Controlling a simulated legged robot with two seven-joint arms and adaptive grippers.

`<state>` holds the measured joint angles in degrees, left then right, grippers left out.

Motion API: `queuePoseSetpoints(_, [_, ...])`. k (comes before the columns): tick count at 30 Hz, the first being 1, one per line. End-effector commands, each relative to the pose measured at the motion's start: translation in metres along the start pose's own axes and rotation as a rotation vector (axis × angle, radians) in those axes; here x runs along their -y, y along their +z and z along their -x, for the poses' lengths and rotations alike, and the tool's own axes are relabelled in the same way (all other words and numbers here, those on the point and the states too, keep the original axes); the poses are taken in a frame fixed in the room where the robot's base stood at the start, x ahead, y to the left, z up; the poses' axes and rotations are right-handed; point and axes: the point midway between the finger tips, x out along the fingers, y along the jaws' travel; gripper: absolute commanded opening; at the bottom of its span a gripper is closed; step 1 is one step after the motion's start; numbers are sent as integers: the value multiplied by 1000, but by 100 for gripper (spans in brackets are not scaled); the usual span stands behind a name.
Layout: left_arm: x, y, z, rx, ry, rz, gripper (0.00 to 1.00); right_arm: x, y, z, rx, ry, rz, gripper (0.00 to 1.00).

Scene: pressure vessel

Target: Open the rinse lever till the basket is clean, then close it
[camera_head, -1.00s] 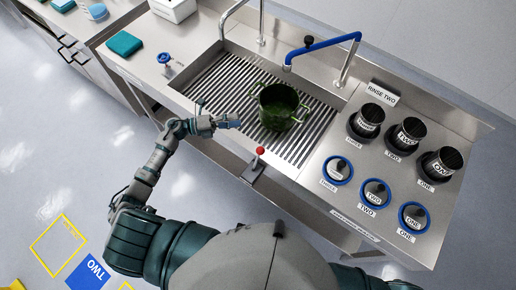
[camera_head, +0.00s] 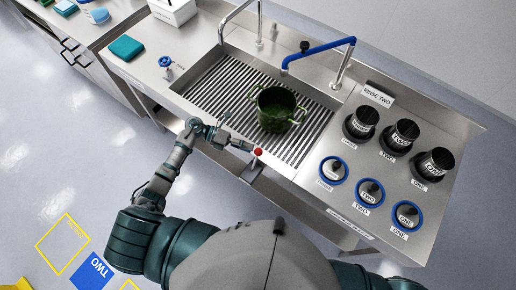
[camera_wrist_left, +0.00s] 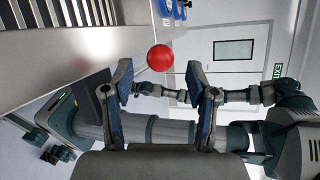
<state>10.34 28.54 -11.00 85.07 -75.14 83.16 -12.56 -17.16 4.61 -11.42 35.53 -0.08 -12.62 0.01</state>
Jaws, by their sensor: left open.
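The rinse lever is a red ball knob (camera_head: 258,151) at the sink's front edge; the knob also shows large in the left wrist view (camera_wrist_left: 160,58). My left gripper (camera_head: 247,147) is just left of the knob in the head view. In the wrist view its two fingers (camera_wrist_left: 160,80) are spread apart, with the knob just beyond the tips and not clamped. The basket (camera_head: 277,108) is a green, two-handled pot on the sink's slatted rack, with dark green inside. My right arm seems to show behind the left fingers; its jaws are too small to read.
A tap with a blue spout (camera_head: 318,48) ends above and beside the basket. Several black-topped cylinders (camera_head: 401,136) and blue-ringed holders (camera_head: 369,192) stand on the counter at right. A blue valve knob (camera_head: 165,61) is at the sink's left.

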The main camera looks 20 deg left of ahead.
Motion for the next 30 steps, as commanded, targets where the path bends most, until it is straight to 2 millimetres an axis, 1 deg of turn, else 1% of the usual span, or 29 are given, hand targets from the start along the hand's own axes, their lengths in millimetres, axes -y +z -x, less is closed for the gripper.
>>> queuePoseSetpoints(1, [2, 1, -10, 1, -4, 1, 58, 1, -1, 5, 0, -1, -1, 79])
queuePoseSetpoints(3, [2, 0, -21, 1, -5, 1, 58, 1, -1, 8, 0, -1, -1, 79])
queuePoseSetpoints(7, [-1, 0, -36, 1, -4, 2, 58, 1, -1, 11, 0, -1, -2, 79])
queuePoseSetpoints(12, [-2, 0, -44, 2, -4, 2, 58, 1, -2, 13, 0, -1, -2, 79])
queuePoseSetpoints(19, [-2, 0, -46, 2, -2, 1, 58, 1, -1, 12, 0, -2, -2, 79])
queuePoseSetpoints(20, [-2, 0, -46, 1, -2, 1, 56, 2, -2, 12, -1, -2, -2, 79])
queuePoseSetpoints(21, [-2, 0, -47, 1, -2, 1, 46, 2, -2, 12, -1, -2, -2, 79])
queuePoseSetpoints(23, [-2, 0, -47, 1, -1, 1, 31, 2, -2, 12, -1, -3, -2, 79])
queuePoseSetpoints(24, [-1, 0, -48, 1, -1, 1, 21, 2, -2, 12, -1, -3, -1, 79])
queuePoseSetpoints(26, [-1, 0, -48, 1, -1, 1, 6, 2, -2, 12, -1, -3, -1, 79])
queuePoseSetpoints(27, [-1, 0, -48, 0, -1, 2, 0, 2, -2, 12, -1, -3, -1, 79])
queuePoseSetpoints(30, [-1, -1, -49, -1, -2, 2, 0, 2, -1, 12, -1, -3, -1, 79])
